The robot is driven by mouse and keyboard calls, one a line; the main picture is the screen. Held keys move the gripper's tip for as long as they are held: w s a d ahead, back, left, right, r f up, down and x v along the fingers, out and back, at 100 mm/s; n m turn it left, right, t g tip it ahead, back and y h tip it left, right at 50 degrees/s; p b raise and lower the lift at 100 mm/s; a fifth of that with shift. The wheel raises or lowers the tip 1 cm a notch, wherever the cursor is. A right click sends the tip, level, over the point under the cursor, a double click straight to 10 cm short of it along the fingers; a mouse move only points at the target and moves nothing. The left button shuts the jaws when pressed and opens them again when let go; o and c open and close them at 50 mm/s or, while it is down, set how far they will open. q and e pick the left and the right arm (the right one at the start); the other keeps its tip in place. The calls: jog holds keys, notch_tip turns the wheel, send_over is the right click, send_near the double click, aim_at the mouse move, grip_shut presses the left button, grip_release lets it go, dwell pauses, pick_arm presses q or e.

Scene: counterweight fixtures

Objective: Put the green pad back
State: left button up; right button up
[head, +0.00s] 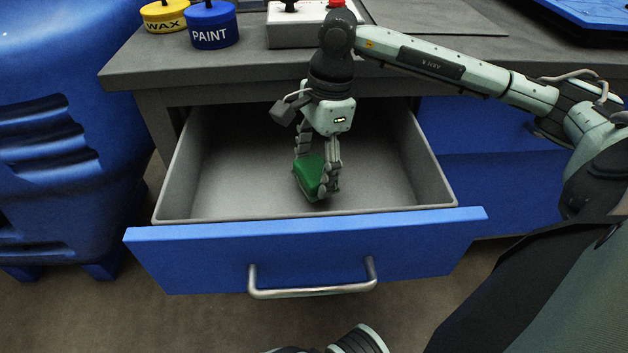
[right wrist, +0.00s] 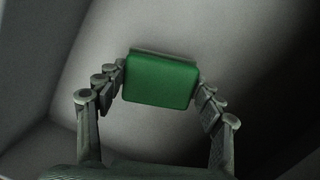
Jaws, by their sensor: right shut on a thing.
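The green pad (head: 309,177) is inside the open drawer (head: 200,217), near the middle of its front half. My right gripper (head: 317,178) reaches down into the drawer and is shut on the pad, one finger on each side. I cannot tell whether the pad touches the drawer floor. Part of the pad is hidden behind a finger in the head view. My left gripper is not clearly in view.
The drawer has a blue front with a metal handle (head: 312,291) and looks otherwise empty. On the worktop (head: 130,70) stand a yellow WAX tin (head: 165,17), a blue PAINT tin (head: 212,27) and a white box (head: 290,32). A blue bin (head: 60,80) stands at left.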

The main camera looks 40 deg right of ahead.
aim_at(316, 168)
jog(key=shift+f, duration=1.6)
jog(key=shift+f, duration=0.15)
jog(key=o, duration=1.1)
jog(key=r, duration=0.5)
jog(key=d+r, duration=0.1)
jog(key=r, duration=0.1)
jog(key=shift+s+d+r, duration=0.1)
jog(key=shift+r, duration=0.3)
